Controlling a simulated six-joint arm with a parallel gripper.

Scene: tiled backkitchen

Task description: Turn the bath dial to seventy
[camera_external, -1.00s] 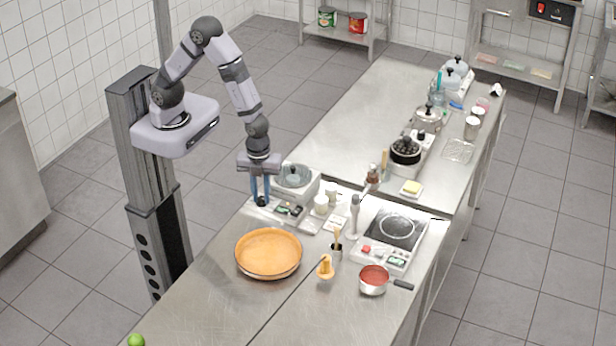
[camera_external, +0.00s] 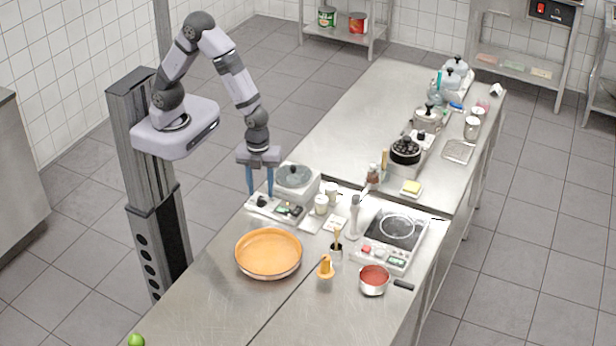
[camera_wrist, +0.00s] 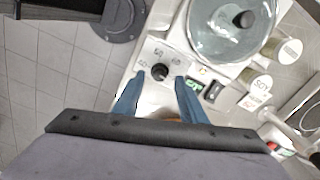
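The bath dial is a small black knob (camera_external: 262,201) on the white front panel of the water bath (camera_external: 283,208); in the wrist view the knob (camera_wrist: 160,71) shows with printed numbers around it, too small to read surely. The dial's setting cannot be told. My gripper (camera_external: 260,191) has its two blue fingers spread, pointing down, tips just above the panel on either side of the knob. In the wrist view my gripper (camera_wrist: 160,78) holds nothing, with the knob between and just beyond the tips.
A green display (camera_wrist: 194,84) and a dark switch (camera_wrist: 213,91) sit right of the dial. Jars (camera_external: 321,204) stand beside the bath. A wide orange-filled pan (camera_external: 268,253) is in front, a hotplate (camera_external: 397,229) to the right. Bare steel counter lies at front left.

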